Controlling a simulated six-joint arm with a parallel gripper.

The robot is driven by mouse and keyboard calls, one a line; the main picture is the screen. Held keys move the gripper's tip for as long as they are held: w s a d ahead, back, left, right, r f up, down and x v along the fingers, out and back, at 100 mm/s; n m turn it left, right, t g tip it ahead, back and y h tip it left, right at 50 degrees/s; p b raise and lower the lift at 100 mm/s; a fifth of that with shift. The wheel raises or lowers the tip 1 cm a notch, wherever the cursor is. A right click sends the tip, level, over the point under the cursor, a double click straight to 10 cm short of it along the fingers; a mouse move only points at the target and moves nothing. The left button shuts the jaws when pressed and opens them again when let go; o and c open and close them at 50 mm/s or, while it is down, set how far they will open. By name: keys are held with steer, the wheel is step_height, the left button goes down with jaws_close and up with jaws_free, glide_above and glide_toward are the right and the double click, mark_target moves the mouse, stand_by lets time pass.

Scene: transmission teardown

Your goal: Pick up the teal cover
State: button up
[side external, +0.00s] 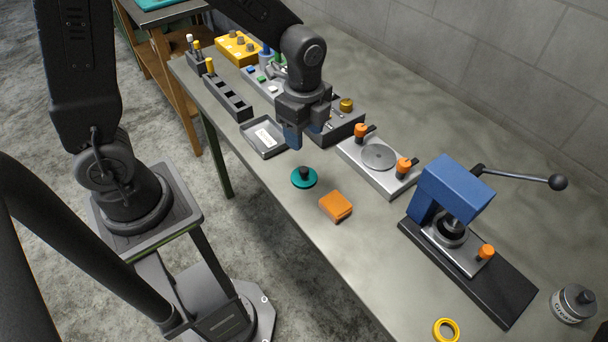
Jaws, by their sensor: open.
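The teal cover (303,179) is a round flat disc with a dark knob on top. It lies on the table near the front edge, left of an orange block (336,205). My gripper (293,138) hangs pointing down, with blue fingers, and appears above and a little behind the teal cover in the picture. It is apart from the cover. The fingers are seen nearly edge-on, so the gap between them is hard to see. Nothing shows between them.
A grey tray (262,151) with a white label lies left of the gripper. A plate fixture with orange knobs (379,179) and a blue press (455,188) stand to the right. A yellow ring (446,330) and grease can (574,303) are at the front right. Bare table surrounds the cover.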

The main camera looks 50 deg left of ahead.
glide_above(304, 169)
steer(key=f, duration=0.6)
steer(key=shift+s+d+f, duration=0.15)
steer(key=shift+s+f, duration=0.05)
steer(key=shift+f, duration=0.1)
steer(key=shift+w+a+f, duration=0.1)
steer(key=shift+f, duration=1.25)
steer(key=shift+w+a+f, duration=0.1)
steer(key=shift+f, duration=1.25)
jaws_close()
steer(key=shift+r, duration=0.1)
